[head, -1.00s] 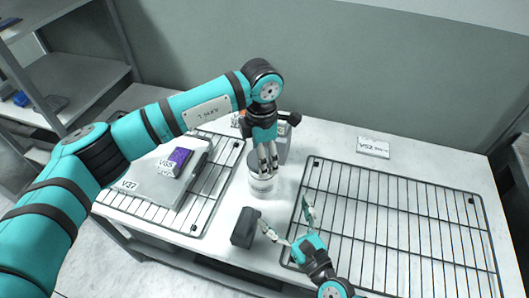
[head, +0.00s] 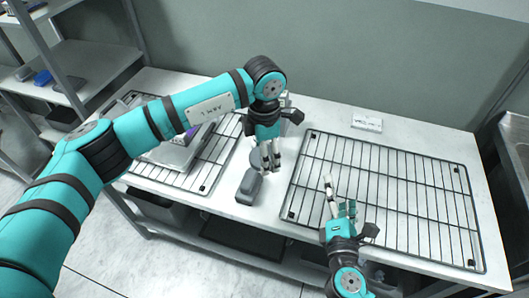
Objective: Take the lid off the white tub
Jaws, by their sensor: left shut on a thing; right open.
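My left gripper (head: 270,158) points down at the middle of the table, with its fingers closed. A small grey round edge (head: 255,157) shows beside its fingers and looks like the lid, though its outline is unclear. The white tub is almost wholly hidden behind my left gripper and a dark grey block, so I cannot tell whether lid and tub touch. My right gripper (head: 336,198) is open and empty over the front left part of the right wire rack, apart from the tub.
The dark grey block (head: 248,187) stands close in front of the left gripper. A wire rack (head: 400,190) fills the right of the table and looks empty. A label card (head: 367,121) lies behind it. A left rack (head: 214,160) bears a grey tray, partly behind my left arm.

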